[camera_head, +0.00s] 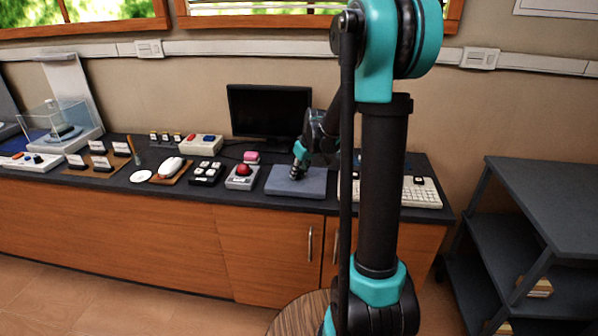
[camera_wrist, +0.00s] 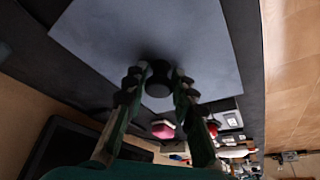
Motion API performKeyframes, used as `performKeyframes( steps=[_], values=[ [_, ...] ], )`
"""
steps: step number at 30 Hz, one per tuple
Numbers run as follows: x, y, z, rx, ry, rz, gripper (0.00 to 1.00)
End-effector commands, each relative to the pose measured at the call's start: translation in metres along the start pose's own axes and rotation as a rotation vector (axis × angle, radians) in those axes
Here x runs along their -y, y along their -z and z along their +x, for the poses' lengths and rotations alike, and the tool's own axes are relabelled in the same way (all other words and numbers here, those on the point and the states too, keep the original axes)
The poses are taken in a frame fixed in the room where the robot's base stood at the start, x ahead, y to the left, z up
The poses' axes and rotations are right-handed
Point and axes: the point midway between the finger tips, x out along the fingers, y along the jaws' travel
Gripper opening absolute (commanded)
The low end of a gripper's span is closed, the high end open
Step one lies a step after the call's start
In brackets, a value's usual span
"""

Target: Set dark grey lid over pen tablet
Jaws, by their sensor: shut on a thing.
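The dark grey lid (camera_head: 314,184) is a flat rectangular plate with a bluish look, low at the counter's front, right of the red-button box. In the wrist view the lid (camera_wrist: 205,40) fills the upper middle, with a round dark knob (camera_wrist: 158,84) on it. My gripper (camera_head: 296,173) is above the plate, its fingers shut on the knob; the fingers (camera_wrist: 160,82) show on both sides of it. I cannot make out the pen tablet; anything under the lid is hidden. I cannot tell whether the lid rests flat or hangs slightly above the counter.
A red-button box (camera_head: 242,178) stands close to the lid's left. A black monitor (camera_head: 268,110) is behind, and a pink block (camera_head: 251,157) behind left. A white keyboard (camera_head: 422,192) lies to the right, partly hidden by my arm. The counter's front edge is close to the lid.

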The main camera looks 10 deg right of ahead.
Motion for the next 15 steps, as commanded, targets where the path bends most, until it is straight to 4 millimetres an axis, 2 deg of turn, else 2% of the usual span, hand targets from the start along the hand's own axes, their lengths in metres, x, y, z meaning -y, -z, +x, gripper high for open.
performKeyframes(
  steps=[14,15],
  values=[
    [0.0001,-0.0019,0.0042,0.0,0.0,0.0,0.0],
    [0.0001,-0.0019,0.0042,0.0,0.0,0.0,0.27]
  ],
)
